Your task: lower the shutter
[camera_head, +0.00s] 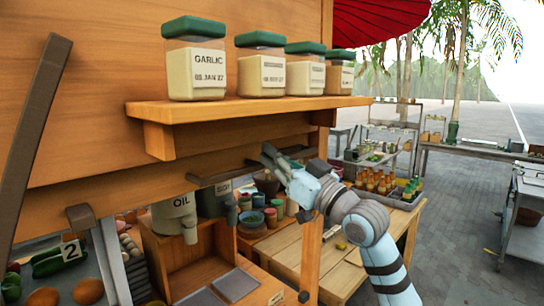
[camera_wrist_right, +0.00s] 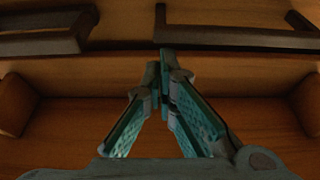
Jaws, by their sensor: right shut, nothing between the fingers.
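A large wooden panel (camera_head: 110,60), which looks like the shutter, fills the upper left of the head view. Dark metal handle-like pieces (camera_head: 222,178) run along its lower edge below a shelf. In the right wrist view, a dark bar handle (camera_wrist_right: 240,38) crosses the top right and another dark piece (camera_wrist_right: 40,45) sits at top left. My right gripper (camera_head: 268,154) is shut and empty, close to the wood just right of the handle in the head view. Its fingertips (camera_wrist_right: 160,68) meet just below the handle's left end in the wrist view; contact cannot be told. My left gripper is not in view.
Several green-lidded jars (camera_head: 262,72) stand on the wooden shelf (camera_head: 240,107) above my right gripper. A dark slanted bar (camera_head: 35,130) is at the far left. Below are an oil container (camera_head: 172,212), produce trays and a wooden table (camera_head: 345,270). Paved ground lies right.

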